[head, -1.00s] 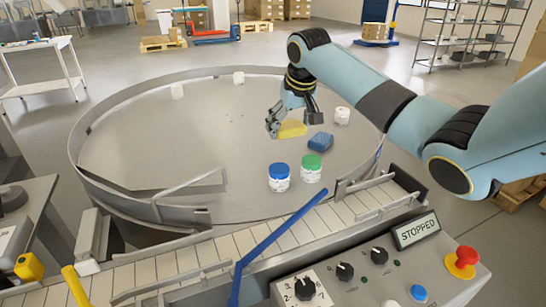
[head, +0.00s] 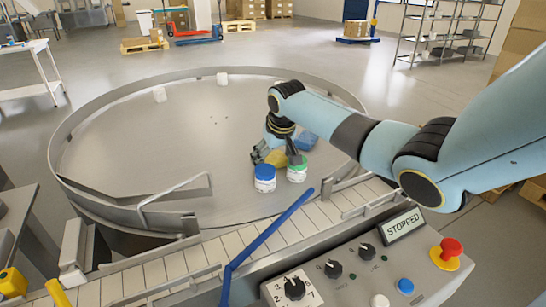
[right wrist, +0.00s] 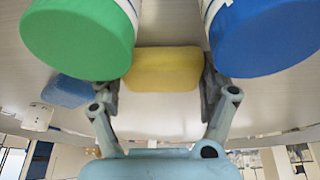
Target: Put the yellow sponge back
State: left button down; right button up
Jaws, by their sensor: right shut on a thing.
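The yellow sponge (head: 276,156) is between the fingers of my right gripper (head: 273,157), low over the round steel table (head: 190,110). In the right wrist view the yellow sponge (right wrist: 166,70) spans the gap between the two fingers of the right gripper (right wrist: 160,88). In the head view the sponge is partly hidden by the fingers and sits just behind the blue-lidded jar (head: 265,178) and green-lidded jar (head: 297,168). I cannot tell whether it touches the table. My left gripper is not in view.
A blue sponge (head: 307,143) lies behind the green-lidded jar, partly hidden by my arm. A conveyor (head: 215,245) and a control panel (head: 370,265) reading STOPPED are in front. The table's left half is mostly clear.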

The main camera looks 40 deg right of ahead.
jog(key=o, duration=1.1)
jog(key=shift+c, duration=0.2)
jog(key=v, duration=1.2)
jog(key=shift+p, duration=0.35)
jog(key=shift+s, duration=0.1)
